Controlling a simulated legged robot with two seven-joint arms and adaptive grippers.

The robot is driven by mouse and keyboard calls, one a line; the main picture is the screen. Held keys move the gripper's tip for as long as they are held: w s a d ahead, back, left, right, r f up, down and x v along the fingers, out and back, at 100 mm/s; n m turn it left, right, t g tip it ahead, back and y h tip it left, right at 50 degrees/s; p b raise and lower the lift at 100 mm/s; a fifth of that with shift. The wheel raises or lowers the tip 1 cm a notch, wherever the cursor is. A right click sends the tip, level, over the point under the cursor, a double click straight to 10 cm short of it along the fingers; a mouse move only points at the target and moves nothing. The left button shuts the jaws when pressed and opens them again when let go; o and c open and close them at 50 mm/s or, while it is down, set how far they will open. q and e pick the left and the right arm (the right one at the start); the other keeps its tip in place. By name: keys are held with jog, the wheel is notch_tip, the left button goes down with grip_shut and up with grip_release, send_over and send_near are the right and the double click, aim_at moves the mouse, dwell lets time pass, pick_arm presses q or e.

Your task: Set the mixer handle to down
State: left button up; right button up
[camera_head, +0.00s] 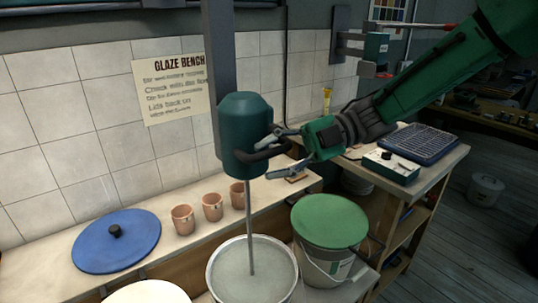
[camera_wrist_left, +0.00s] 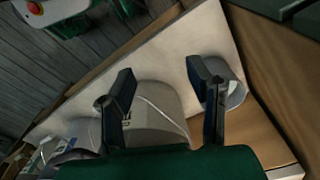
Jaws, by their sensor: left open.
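The mixer (camera_head: 246,135) is a dark teal motor unit on a grey column, with a thin shaft reaching down into a white bucket (camera_head: 252,272). Its black handle (camera_head: 262,153) sticks out from the lower right side of the housing, toward my right gripper. My right gripper (camera_head: 275,155) is open, one finger above the handle and one below it; I cannot tell whether they touch it. My left gripper (camera_wrist_left: 165,95) shows only in the left wrist view, open, above a pale bucket (camera_wrist_left: 158,112). Nothing is held between its fingers.
A blue lid (camera_head: 117,241) and several terracotta cups (camera_head: 212,207) stand on the bench. A green-lidded bucket (camera_head: 329,225) is right of the mixing bucket. A control box (camera_head: 391,166) and dark rack (camera_head: 420,143) lie on the right table.

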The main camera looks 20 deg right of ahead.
jog(key=shift+w+d, duration=0.1)
jog(key=shift+d+r, duration=0.1)
jog(key=shift+d, duration=0.15)
jog(key=v, duration=1.1)
jog(key=shift+d, duration=0.3)
